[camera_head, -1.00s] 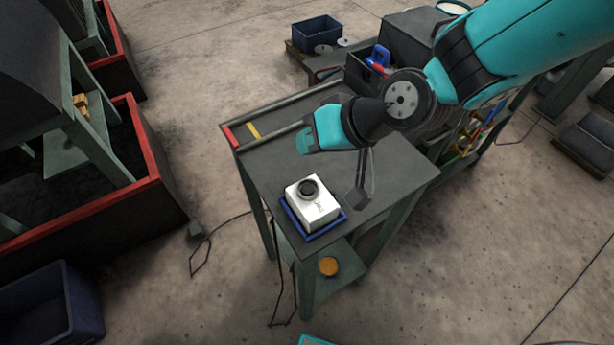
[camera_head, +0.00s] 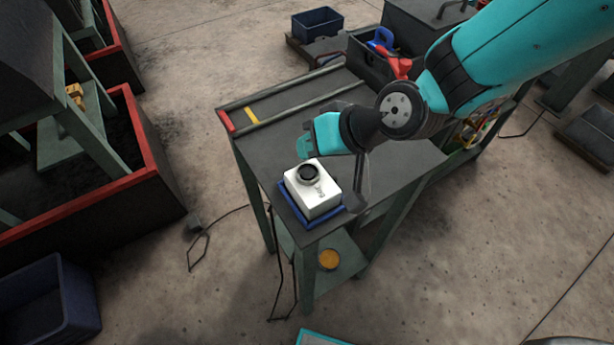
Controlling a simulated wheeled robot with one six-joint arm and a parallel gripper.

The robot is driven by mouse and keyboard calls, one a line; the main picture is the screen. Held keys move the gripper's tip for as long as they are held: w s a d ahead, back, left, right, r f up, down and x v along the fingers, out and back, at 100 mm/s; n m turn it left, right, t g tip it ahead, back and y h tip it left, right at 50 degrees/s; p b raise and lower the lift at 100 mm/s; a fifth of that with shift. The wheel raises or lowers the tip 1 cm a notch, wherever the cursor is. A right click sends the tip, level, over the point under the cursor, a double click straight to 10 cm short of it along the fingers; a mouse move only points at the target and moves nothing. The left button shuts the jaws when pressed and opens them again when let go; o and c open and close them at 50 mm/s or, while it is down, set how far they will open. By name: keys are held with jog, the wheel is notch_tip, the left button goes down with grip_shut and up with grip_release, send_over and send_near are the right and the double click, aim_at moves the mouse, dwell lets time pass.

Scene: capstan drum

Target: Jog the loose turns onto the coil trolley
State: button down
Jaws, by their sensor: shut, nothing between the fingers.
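A white box with a round black button on top, the jog box (camera_head: 318,194), sits on a blue tray (camera_head: 309,224) at the near end of a dark bench. Lettering shows on its near face, too small to read surely. My gripper (camera_head: 355,205) points down just right of the box, its dark fingers shut and empty. Whether it touches the box or the tray rim I cannot tell. I can make out no capstan drum, loose turns or coil trolley in this view.
The bench top (camera_head: 262,150) is clear at left, with a rail and red and yellow marks. Blue and red tools (camera_head: 385,45) lie behind my arm. A red-rimmed bay (camera_head: 150,150) stands left, a blue bin (camera_head: 45,305) lower left. A black cable hangs by the bench.

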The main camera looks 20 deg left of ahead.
aim_at(310, 171)
jog(key=shift+f+b, duration=0.8)
jog(key=shift+f, duration=0.6)
dwell(0.9)
jog(key=shift+f+b, duration=0.4)
jog(key=shift+b, duration=0.05)
